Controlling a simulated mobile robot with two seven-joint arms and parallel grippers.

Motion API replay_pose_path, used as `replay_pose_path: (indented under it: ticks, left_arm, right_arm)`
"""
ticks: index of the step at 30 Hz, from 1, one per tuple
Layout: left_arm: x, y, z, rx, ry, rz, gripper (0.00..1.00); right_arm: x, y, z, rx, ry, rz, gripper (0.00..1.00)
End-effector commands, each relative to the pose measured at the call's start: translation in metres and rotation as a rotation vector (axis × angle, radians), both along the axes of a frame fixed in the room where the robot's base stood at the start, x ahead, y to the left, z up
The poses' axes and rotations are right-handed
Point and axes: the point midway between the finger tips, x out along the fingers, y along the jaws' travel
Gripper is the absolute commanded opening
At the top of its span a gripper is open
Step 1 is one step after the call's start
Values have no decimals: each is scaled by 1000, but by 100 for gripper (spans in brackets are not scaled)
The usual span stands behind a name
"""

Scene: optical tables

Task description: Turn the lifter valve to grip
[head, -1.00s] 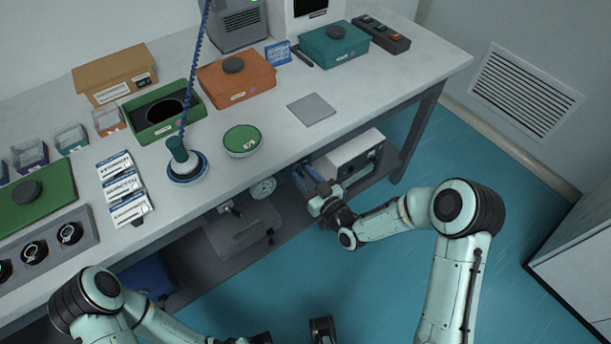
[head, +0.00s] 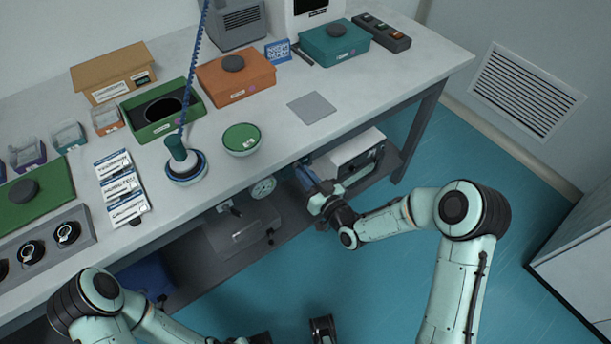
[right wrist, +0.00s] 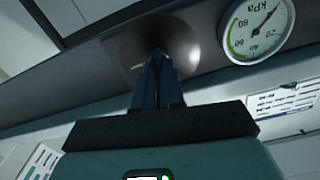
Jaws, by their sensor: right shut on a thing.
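My right gripper (head: 304,173) reaches in under the front edge of the table. In the right wrist view its two blue fingers (right wrist: 158,62) are close together and shut on a small part, which they mostly hide. That part stands in front of a round, shiny grey plate (right wrist: 185,45), and I take it to be the lifter valve's handle. A kPa gauge (right wrist: 258,30) is just right of the plate; it also shows under the table in the head view (head: 264,187). The lifter (head: 186,165), with green grip and blue coiled hose, stands on the tabletop.
The tabletop edge (head: 245,186) overhangs my right gripper. A white box unit (head: 352,154) stands on the lower shelf close to its right. A green-topped bowl (head: 241,139) and a grey pad (head: 311,108) lie above. The blue floor to the right is clear.

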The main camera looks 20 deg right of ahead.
Motion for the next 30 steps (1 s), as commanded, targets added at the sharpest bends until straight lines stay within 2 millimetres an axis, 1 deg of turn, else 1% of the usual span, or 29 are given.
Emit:
replay_pose_path:
  ticks: [3,15,22,30]
  left_arm:
    - [2,0,-6,1,-6,1,43]
    - [11,3,-16,11,-33,10,43]
    - [14,4,-17,14,-40,13,43]
    - [11,3,-15,11,-33,11,43]
  right_arm:
    - [0,-1,-2,91,33,-1,0]
    - [1,-2,-2,448,163,-1,0]
    - [1,-3,-2,654,238,-1,0]
    - [1,-4,-2,895,325,-1,0]
